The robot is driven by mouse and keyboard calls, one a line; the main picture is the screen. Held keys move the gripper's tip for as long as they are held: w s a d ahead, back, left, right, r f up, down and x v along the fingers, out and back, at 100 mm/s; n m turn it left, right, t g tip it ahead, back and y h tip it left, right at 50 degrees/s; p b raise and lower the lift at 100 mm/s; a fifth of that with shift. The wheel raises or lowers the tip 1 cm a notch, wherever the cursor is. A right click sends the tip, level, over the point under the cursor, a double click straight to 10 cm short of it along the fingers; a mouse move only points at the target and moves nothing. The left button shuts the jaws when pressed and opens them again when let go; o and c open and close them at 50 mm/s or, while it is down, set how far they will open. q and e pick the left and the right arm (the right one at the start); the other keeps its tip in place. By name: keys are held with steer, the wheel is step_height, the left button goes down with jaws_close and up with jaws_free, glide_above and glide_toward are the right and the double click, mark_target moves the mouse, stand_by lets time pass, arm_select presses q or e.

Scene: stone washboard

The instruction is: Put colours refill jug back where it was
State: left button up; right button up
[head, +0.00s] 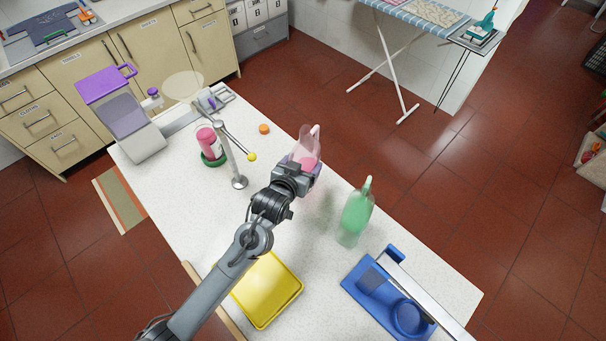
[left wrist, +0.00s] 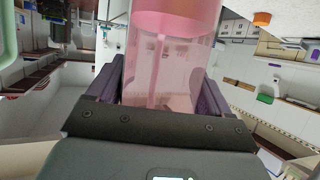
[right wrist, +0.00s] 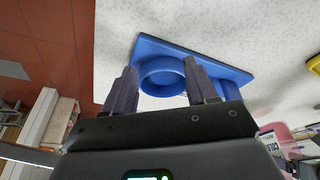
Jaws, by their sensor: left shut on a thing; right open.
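A clear jug with pink liquid (head: 306,150) and a pink handle is held above the white table by my left gripper (head: 304,168). My left gripper is shut around its body, and the jug fills the space between the fingers in the left wrist view (left wrist: 170,60). The jug looks roughly upright; its underside is hidden in the head view. A similar jug with green liquid (head: 356,215) stands to its right. My right gripper (right wrist: 162,85) is open and empty, facing a blue base with a round ring (right wrist: 162,72). That blue base (head: 365,292) also shows in the head view.
A yellow tray (head: 266,290) lies at the front of the table. A pink bottle on a green ring (head: 209,143), a metal post (head: 230,165) and a purple-lidded dispenser (head: 120,110) stand left. An orange cap (head: 264,128) lies behind. A pale bar (head: 428,295) crosses the blue base.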

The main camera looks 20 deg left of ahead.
arm_select(q)
steer(key=shift+w+f, duration=0.1)
steer(key=shift+f, duration=2.05)
arm_select(e)
steer(key=shift+w, duration=0.1)
arm_select(q)
steer(key=shift+f, duration=0.1)
steer(key=o, duration=1.7)
steer(key=shift+f, duration=0.1)
arm_select(e)
steer(key=shift+w, duration=0.1)
arm_select(q)
steer(key=shift+o, duration=0.2)
